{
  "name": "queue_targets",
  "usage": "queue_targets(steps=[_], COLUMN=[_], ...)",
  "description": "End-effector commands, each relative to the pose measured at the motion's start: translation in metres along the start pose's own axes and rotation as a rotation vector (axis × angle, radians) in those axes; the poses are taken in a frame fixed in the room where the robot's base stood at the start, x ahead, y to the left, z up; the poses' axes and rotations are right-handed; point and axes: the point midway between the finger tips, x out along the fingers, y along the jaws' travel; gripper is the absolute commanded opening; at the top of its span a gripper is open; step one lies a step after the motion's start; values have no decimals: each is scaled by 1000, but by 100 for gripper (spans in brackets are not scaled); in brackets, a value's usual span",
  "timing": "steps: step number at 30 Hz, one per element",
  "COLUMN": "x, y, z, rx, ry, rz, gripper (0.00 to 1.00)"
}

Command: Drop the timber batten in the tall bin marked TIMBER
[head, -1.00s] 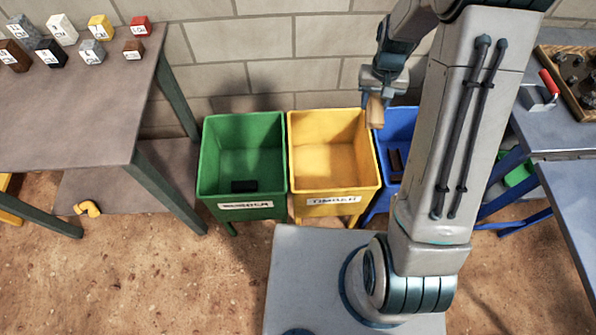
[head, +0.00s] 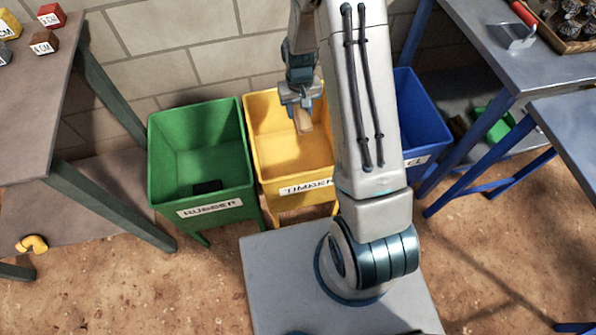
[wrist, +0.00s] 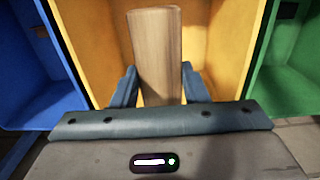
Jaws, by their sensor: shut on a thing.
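The timber batten (head: 302,120) is a light brown wooden piece held in my gripper (head: 301,104). In the wrist view the batten (wrist: 156,50) stands between the two blue fingers of my gripper (wrist: 158,85), which are shut on it. The yellow bin marked TIMBER (head: 285,165) stands by the wall. In the head view the batten appears over this bin's opening, and the wrist view shows the yellow bin (wrist: 212,45) behind it. Its height above the rim is hard to tell. My arm hides the bin's right side.
A green bin marked RUBBER (head: 200,150), with a dark block (head: 207,187) in it, stands left of the yellow bin. A blue bin (head: 425,120) stands to the right, partly hidden. Benches flank the bins, with a wooden tray (head: 570,22) on the right one.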

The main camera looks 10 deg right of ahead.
Motion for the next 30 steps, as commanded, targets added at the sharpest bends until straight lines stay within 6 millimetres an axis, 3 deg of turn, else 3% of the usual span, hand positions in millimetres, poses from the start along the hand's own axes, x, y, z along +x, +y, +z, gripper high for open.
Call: queue_targets(steps=[1, 12, 18, 23, 30], x=[34, 165, 209, 225, 268], y=[0, 0, 0, -1, -1], z=[0, 3, 4, 5, 6], rx=[1, 4, 5, 5, 5], ry=[-2, -1, 0, 1, -2], rz=[0, -3, -5, -6, -6], gripper=[13, 13, 13, 13, 13])
